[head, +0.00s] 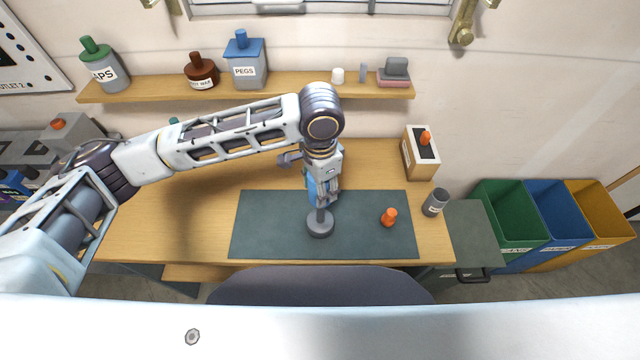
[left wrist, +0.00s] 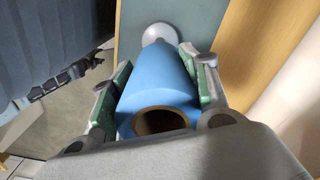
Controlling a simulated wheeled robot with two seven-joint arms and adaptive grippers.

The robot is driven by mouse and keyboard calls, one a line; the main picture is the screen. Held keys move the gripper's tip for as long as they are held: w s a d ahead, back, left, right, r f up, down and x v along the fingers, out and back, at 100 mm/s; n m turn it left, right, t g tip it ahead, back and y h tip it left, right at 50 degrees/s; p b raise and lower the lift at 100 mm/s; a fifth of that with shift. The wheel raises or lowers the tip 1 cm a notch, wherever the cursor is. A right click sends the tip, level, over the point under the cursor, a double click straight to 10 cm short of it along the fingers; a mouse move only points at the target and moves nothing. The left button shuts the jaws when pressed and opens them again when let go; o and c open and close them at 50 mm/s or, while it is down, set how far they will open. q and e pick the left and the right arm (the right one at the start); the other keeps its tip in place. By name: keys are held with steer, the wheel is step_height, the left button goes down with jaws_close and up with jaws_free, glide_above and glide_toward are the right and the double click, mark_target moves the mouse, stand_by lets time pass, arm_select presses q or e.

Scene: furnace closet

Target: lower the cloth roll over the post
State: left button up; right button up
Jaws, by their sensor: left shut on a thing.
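The blue cloth roll (head: 312,190) is in my left gripper (head: 325,198), which is shut on it above the dark mat. It also shows in the left wrist view (left wrist: 158,85), between the two fingers (left wrist: 158,92), with its brown-rimmed bore facing the camera. The grey post (head: 320,227) stands on the mat on a round base, just below the roll. In the left wrist view the round base (left wrist: 159,33) shows past the roll's far end. The post's top is hidden, so I cannot tell whether it is inside the roll. My right gripper is not in view.
On the dark mat (head: 265,222), an orange peg-like piece (head: 389,217) stands right of the post. A grey canister (head: 435,203) and a wooden box (head: 421,155) are farther right. A shelf (head: 130,90) with containers runs behind. A chair back (head: 320,285) is in front.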

mark_target(320, 210)
arm_select(q)
steer(key=shift+f+b, duration=1.05)
steer(key=shift+f, duration=4.65)
stand_by(1.9)
steer(key=o, duration=1.1)
